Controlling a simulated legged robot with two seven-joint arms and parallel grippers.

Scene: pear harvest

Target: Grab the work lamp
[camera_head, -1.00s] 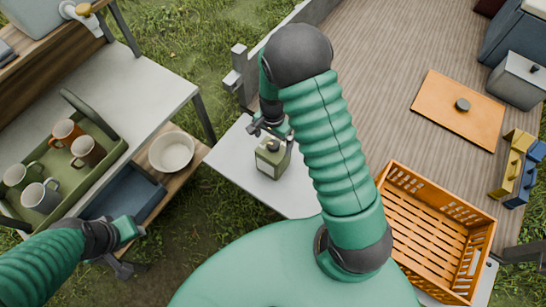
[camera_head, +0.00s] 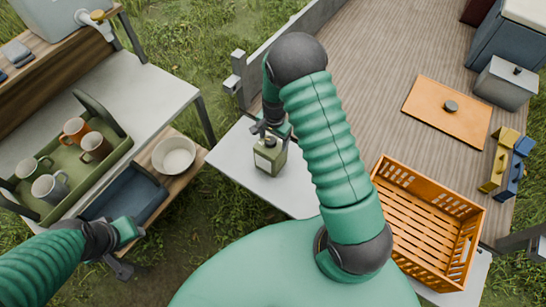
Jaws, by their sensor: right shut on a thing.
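The work lamp (camera_head: 269,160) is a small olive-green box with a pale face and a dark knob on top. It is at the left part of the pale table, in the middle of the head view. My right gripper (camera_head: 271,132) is at its top, shut on it; the fingers partly hide that top. I cannot tell whether the lamp's base touches the table. My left gripper (camera_head: 129,252) is empty at the lower left, its fingers apart, away from the lamp.
An orange crate (camera_head: 477,228) stands right of my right arm. A wooden deck holds an orange board (camera_head: 430,108), a grey canister (camera_head: 505,82) and yellow-blue blocks (camera_head: 497,172). At left are a green tray of mugs (camera_head: 108,165), a blue tray (camera_head: 125,198) and a white bowl (camera_head: 174,155).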

